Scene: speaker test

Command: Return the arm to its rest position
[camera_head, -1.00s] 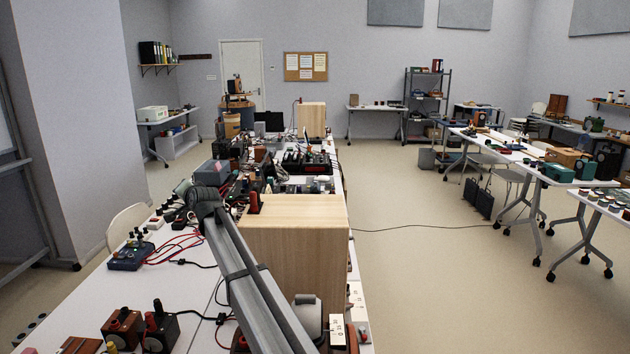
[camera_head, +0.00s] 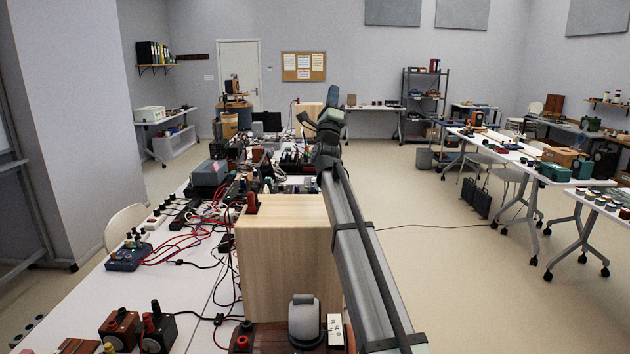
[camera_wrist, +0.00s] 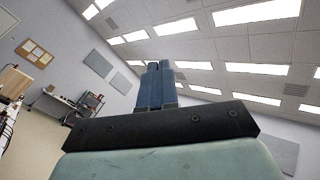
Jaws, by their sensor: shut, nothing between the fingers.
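My arm reaches forward and up from the lower right of the head view, passing along the right side of a large wooden speaker box (camera_head: 285,255). My gripper (camera_head: 333,95) is at the arm's far end, raised above the bench and pointing upward. In the wrist view its two blue fingers (camera_wrist: 159,70) stand side by side, pressed together, with nothing between them. Behind them the wrist view shows ceiling lights and the upper wall.
The white bench (camera_head: 75,315) holds cables, a blue switch box (camera_head: 128,257), small brown boxes (camera_head: 120,328) and several instruments. A second wooden box (camera_head: 308,115) stands farther back. Open floor (camera_head: 450,290) lies to the right, before white tables (camera_head: 510,150).

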